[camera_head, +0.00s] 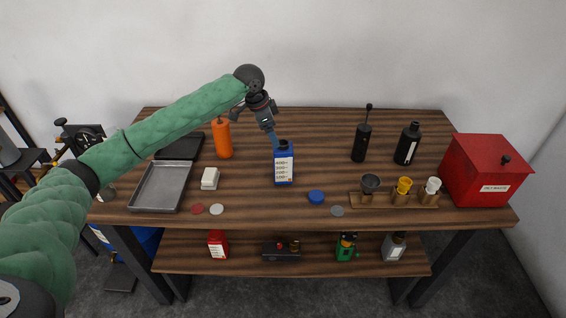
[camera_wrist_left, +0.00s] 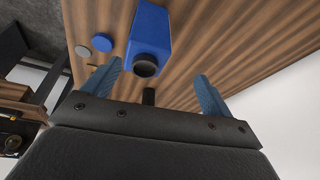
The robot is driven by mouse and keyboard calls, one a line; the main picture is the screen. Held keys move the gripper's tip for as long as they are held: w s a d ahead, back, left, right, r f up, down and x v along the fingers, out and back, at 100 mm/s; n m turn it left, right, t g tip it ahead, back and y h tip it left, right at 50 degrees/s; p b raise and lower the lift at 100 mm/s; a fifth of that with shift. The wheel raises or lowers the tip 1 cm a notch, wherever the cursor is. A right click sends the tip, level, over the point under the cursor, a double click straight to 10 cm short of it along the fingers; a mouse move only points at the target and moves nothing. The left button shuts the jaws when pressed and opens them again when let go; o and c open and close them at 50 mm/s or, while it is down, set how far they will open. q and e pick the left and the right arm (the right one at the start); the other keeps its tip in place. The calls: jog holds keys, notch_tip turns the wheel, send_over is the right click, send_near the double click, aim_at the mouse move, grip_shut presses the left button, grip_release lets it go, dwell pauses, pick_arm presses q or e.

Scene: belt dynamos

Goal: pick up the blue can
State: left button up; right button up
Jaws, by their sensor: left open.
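The blue can (camera_head: 284,172) stands upright on the wooden table, near its middle. It has a white label with markings and a dark neck. My left gripper (camera_head: 274,139) is just behind and above the can, with its fingers reaching down by the neck. In the left wrist view the fingers (camera_wrist_left: 160,88) are spread apart, and the can (camera_wrist_left: 150,27) lies ahead between them, with its dark mouth toward the gripper. Whether a finger touches the can is not clear. My right gripper is not in view.
An orange bottle (camera_head: 222,140) stands left of the can and a white block (camera_head: 210,178) nearer the front. A blue lid (camera_head: 316,197) lies at front right. Black bottles (camera_head: 408,145) and a red box (camera_head: 487,170) stand farther right. A metal tray (camera_head: 140,196) is at left.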

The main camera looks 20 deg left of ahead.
aim_at(282, 143)
pick_arm(q)
jog(key=shift+s+d+f+m+g+h, duration=0.3)
jog(key=shift+d+m+h, duration=0.1)
jog(key=shift+d+h, duration=0.15)
jog(key=shift+d+m+h, duration=0.2)
jog(key=shift+m+h, duration=0.05)
jog(key=shift+m, duration=0.05)
jog(key=shift+d, duration=0.15)
jog(key=shift+p+x, duration=0.7)
jog(key=shift+x, duration=0.45)
jog(key=p+x, duration=0.3)
jog(key=x, duration=0.1)
jog(key=shift+d+f, duration=0.2)
jog(key=shift+f, duration=0.05)
jog(key=shift+w+f, duration=0.1)
jog(key=shift+f, duration=0.25)
jog(key=c, duration=1.6)
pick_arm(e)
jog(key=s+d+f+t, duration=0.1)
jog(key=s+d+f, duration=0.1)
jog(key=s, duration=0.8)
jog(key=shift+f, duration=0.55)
